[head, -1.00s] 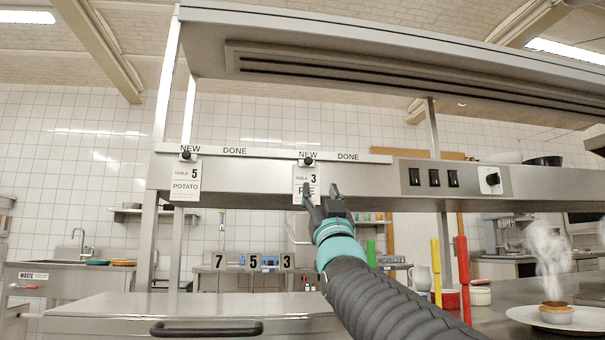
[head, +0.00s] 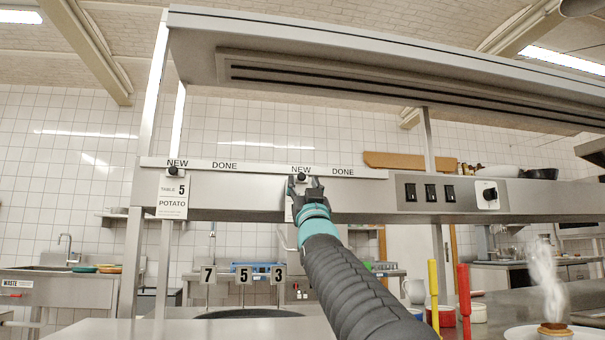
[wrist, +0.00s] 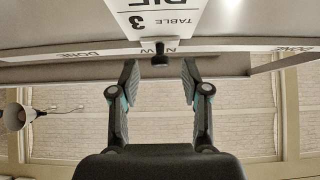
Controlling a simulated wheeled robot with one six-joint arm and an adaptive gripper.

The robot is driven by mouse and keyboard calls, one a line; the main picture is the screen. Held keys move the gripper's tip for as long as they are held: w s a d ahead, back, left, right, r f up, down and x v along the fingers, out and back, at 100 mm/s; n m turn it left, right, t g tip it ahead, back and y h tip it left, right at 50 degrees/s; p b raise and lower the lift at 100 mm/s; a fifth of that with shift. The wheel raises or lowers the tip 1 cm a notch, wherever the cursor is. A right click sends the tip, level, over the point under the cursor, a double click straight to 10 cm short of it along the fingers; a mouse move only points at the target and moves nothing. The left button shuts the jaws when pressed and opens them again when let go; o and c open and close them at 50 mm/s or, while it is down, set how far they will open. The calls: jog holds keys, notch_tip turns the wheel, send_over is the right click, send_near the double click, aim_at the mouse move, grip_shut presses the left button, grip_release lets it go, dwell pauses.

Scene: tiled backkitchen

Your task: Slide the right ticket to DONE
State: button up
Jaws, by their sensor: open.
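The right ticket, a white card reading TABLE 3, hangs from the rail (head: 262,167) under its right NEW label. In the head view my gripper hides most of this ticket (head: 289,208); the wrist view shows its card (wrist: 157,20) upside down. Its black knob (wrist: 160,57) is at the rail, in line with the gap between my fingertips. My gripper (head: 305,184) is open at that knob, with a finger to each side in the wrist view (wrist: 160,72). Contact cannot be told. The right DONE label (head: 343,172) is to the right along the rail.
The left ticket (head: 173,197), TABLE 5 POTATO, hangs under the left NEW label. Black switches (head: 430,193) and a dial (head: 489,194) sit right of the rail. Red (head: 464,290) and yellow (head: 433,285) upright handles and a steaming dish (head: 555,328) stand below right.

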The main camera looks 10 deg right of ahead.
jog(key=shift+p+x, duration=0.35)
jog(key=shift+x, duration=0.85)
grip_shut()
